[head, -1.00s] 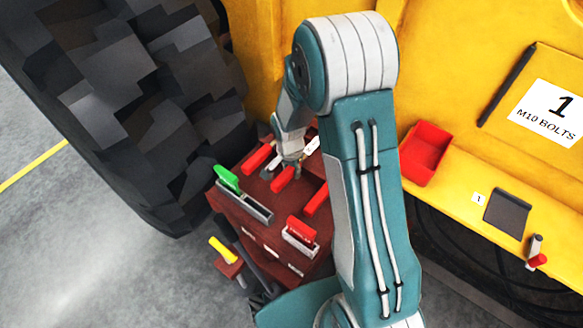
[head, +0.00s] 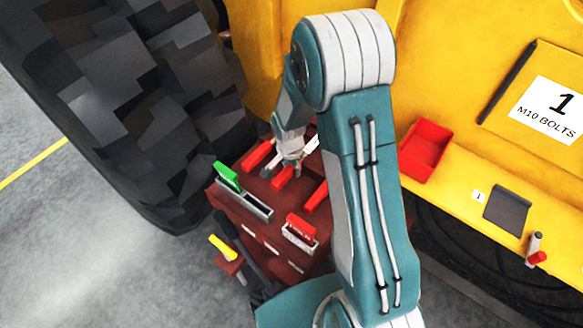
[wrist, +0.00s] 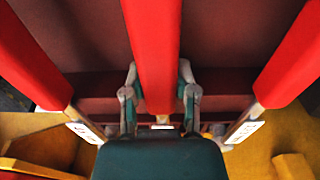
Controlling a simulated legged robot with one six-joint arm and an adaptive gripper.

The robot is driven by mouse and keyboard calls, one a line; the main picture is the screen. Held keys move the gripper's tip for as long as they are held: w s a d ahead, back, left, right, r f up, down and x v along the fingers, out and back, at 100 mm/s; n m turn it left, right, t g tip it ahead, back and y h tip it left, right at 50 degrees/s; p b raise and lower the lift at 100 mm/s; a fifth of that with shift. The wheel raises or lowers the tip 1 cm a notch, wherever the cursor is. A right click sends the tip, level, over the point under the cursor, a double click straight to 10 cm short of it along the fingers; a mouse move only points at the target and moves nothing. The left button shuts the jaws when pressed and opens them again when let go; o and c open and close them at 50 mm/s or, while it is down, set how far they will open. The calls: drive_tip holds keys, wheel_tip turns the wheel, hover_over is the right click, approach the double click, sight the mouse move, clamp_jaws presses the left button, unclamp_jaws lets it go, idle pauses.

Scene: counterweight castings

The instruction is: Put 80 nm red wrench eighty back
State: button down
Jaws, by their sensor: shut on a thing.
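My gripper (head: 288,167) is over the dark red tool cart and shut on the middle red-handled wrench (head: 283,180). In the wrist view my gripper (wrist: 160,100) has one finger on each side of that red handle (wrist: 153,45). Its label cannot be read, so I cannot tell whether it is the 80 nm one. Two more red handles lie on either side, one at the left (wrist: 38,62) and one at the right (wrist: 292,60), each with a white tag too small to read. Whether the held wrench rests on the cart or is lifted cannot be told.
The dark red cart (head: 290,222) also carries a green-handled tool (head: 228,176) and a red block in a pale holder (head: 300,227). A big black tyre (head: 120,100) stands close at left. A red bin (head: 425,150) sits on the yellow ledge at right.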

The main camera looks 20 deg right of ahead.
drive_tip(key=shift+c, duration=1.5)
unclamp_jaws()
drive_tip(key=r, duration=1.1)
drive_tip(key=shift+a+r, duration=0.35)
wheel_tip(320, 180, up, 7)
drive_tip(key=s+r+n+t, duration=0.2)
drive_tip(key=s+r+n, duration=0.3)
drive_tip(key=s, duration=0.5)
drive_tip(key=s+r+n+t, duration=0.3)
drive_tip(key=s+r+n, duration=0.2)
drive_tip(key=s, duration=0.6)
wheel_tip(320, 180, up, 2)
drive_tip(key=shift+d+r+n+y, duration=0.1)
drive_tip(key=shift+d+n+y, duration=0.2)
drive_tip(key=shift+d+n, duration=0.1)
